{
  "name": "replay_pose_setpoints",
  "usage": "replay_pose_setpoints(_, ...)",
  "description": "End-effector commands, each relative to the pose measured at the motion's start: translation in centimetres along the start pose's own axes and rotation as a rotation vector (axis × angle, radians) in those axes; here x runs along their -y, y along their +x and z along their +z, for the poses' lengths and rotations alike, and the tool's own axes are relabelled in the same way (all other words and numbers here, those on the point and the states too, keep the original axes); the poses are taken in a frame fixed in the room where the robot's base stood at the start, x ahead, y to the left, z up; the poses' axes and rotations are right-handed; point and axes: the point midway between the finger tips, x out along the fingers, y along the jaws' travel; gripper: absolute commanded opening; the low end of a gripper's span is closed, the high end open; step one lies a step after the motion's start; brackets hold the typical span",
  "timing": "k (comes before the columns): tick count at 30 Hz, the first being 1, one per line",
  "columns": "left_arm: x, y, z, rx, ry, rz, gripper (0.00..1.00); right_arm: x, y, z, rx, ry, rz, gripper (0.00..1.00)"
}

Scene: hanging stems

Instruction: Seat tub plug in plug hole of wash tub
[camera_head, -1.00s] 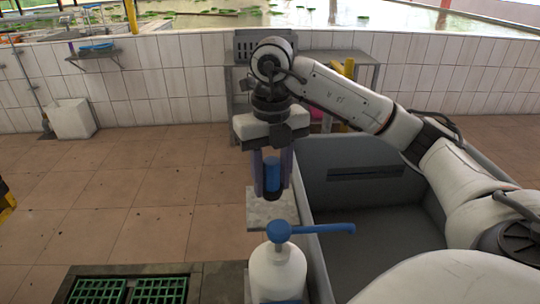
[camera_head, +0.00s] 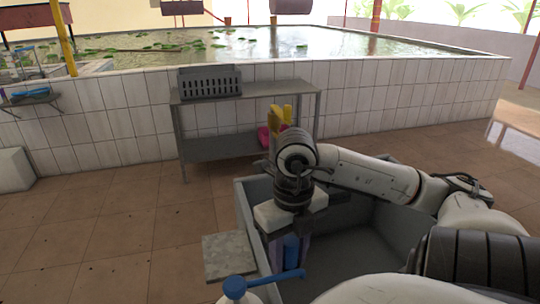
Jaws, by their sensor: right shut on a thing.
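The tub plug (camera_head: 291,252) is a blue upright cylinder. My right gripper (camera_head: 290,262) points down and is shut on it, with a purple finger on each side. They show over the near left part of the grey wash tub (camera_head: 246,216), inside its left wall in the picture; their height above the tub floor is hard to tell. The plug's lower end is hidden behind the blue spout of a pump bottle. The plug hole is not visible. My right arm hides part of the tub. My left gripper is out of view.
The white pump bottle (camera_head: 236,291) with a blue top stands in front of the tub. A pale slab (camera_head: 229,257) sits by the tub's left side. Behind stands a metal table (camera_head: 250,98) with a grey crate (camera_head: 210,82). Open tiled floor lies left.

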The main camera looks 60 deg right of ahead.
Motion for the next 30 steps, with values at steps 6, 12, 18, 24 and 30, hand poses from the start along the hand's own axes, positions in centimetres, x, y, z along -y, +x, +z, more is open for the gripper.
replay_pose_setpoints(6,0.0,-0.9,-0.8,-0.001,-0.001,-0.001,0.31,2.7,-1.1,-2.1,-0.006,0.015,-0.002,0.14)
replay_pose_setpoints(12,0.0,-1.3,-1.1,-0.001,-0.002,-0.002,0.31,4.4,-2.1,-3.2,-0.004,0.014,-0.001,0.14)
replay_pose_setpoints(18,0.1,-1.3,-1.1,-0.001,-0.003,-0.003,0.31,5.0,-2.3,-3.6,-0.002,0.009,0.0,0.14)
replay_pose_setpoints(24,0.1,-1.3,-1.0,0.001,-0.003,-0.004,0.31,5.0,-1.3,-3.6,-0.004,0.01,0.0,0.14)
replay_pose_setpoints(30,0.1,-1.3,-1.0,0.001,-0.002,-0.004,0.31,5.0,0.3,-3.7,-0.004,0.01,0.001,0.14)
